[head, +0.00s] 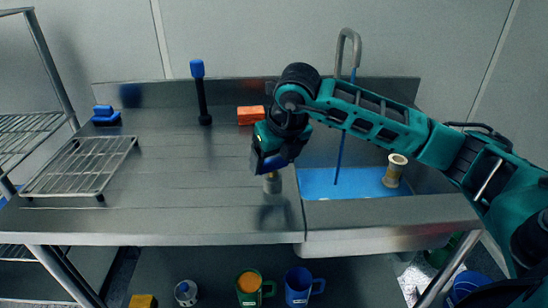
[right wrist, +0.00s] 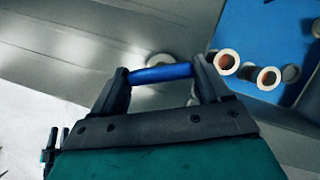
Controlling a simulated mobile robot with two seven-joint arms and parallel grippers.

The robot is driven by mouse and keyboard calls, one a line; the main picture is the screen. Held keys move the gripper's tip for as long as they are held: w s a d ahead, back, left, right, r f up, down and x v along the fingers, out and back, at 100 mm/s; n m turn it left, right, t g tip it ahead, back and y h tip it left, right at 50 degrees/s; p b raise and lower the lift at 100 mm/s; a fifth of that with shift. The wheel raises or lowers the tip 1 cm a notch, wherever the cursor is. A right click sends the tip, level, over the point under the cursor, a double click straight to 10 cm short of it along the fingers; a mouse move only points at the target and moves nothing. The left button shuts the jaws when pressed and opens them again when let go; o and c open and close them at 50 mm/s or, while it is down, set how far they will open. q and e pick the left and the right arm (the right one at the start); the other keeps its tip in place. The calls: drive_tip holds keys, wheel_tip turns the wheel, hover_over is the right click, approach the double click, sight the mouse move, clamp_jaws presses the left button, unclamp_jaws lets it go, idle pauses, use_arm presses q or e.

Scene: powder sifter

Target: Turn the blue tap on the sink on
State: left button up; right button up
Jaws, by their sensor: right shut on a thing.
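My right gripper (head: 271,160) is at the left edge of the sink, over a short metal post (head: 272,183) on the counter. In the right wrist view, the fingers of my right gripper (right wrist: 161,75) are shut on a blue bar, the blue tap handle (right wrist: 160,73). A round metal base shows just behind it. The sink (head: 320,184) has a blue bottom, and a curved metal spout (head: 348,45) rises behind it. A thin blue line (head: 340,145) runs from below the spout to the basin; I cannot tell whether it is water. My left gripper is not in view.
An orange block (head: 251,115), a black tool with a blue top (head: 199,92) and a wire rack (head: 80,168) are on the counter. Mugs (head: 298,286) stand below. The counter's middle is clear.

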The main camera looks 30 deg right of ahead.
drive_tip(key=o, duration=1)
drive_tip(key=v, duration=1.3)
drive_tip(key=shift+w+p, duration=0.1)
drive_tip(key=shift+p, duration=0.3)
